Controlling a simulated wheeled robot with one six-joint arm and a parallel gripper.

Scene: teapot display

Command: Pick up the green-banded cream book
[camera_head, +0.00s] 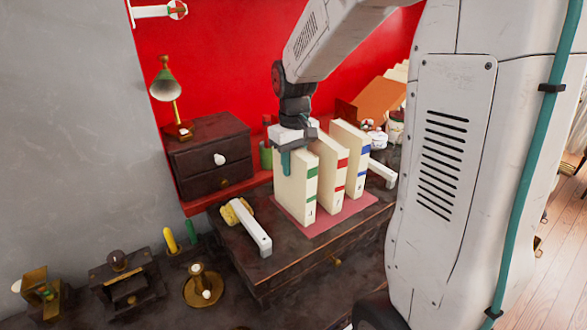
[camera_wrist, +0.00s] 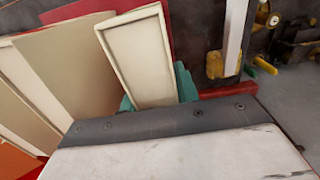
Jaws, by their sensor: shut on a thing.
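The green-banded cream book (camera_head: 296,188) stands upright at the left end of a row of three cream books on a pink mat (camera_head: 326,224). My gripper (camera_head: 286,160) is above its top, with a teal finger down along its left side. The jaws are shut on this book. In the wrist view the book's top (camera_wrist: 138,55) lies between the teal fingers (camera_wrist: 185,82). The far finger is mostly hidden. I cannot tell whether the book's base touches the mat.
A red-banded book (camera_head: 331,172) and a blue-banded book (camera_head: 353,155) stand close on the right. A white bracket-like bar (camera_head: 253,229) with a yellow piece lies left of the mat. A dark drawer box (camera_head: 208,155) with a lamp (camera_head: 166,88) stands behind left.

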